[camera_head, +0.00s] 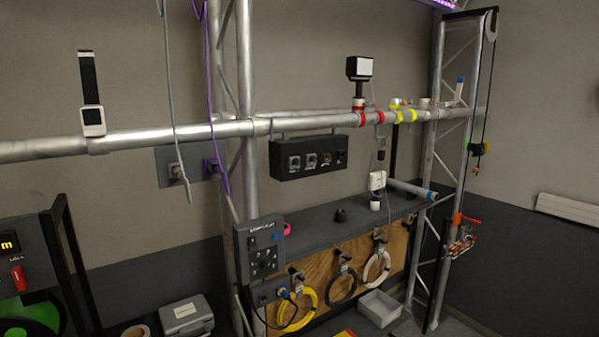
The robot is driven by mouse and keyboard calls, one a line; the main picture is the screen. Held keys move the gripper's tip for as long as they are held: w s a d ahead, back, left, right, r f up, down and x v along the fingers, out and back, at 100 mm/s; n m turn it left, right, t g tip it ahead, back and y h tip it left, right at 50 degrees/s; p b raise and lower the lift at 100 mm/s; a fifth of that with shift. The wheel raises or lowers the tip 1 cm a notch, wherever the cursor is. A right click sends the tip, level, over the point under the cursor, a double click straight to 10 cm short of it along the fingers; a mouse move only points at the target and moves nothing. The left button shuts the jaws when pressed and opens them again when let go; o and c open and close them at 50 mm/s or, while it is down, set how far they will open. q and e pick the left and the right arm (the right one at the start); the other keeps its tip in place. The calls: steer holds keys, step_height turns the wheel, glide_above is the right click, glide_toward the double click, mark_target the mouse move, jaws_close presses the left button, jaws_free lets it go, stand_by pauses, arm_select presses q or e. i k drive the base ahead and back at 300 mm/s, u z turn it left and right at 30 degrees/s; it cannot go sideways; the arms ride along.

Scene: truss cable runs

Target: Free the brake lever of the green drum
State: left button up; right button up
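A bright green drum (30,326) shows at the bottom left corner, cut off by the picture's edges. Its dark housing (38,262) stands above it, with a small display (9,245) showing yellow characters. A red handle-like part (18,279) is on the housing just above the drum. It looks roughly upright; I cannot tell whether it is the brake lever or how it is held. Neither of my grippers is in view.
A black frame post (70,260) stands right of the drum. A grey case (187,316) and a tape roll (136,332) lie beyond it. A metal truss (245,75) with a horizontal pipe (130,136) crosses the scene. Coiled cables (297,314) hang on a wooden panel.

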mark_target(19, 275)
steer(key=u, duration=1.95)
steer(key=k, duration=0.45)
steer(key=u, duration=0.95)
steer(key=i, duration=1.1)
steer(key=z, duration=0.7)
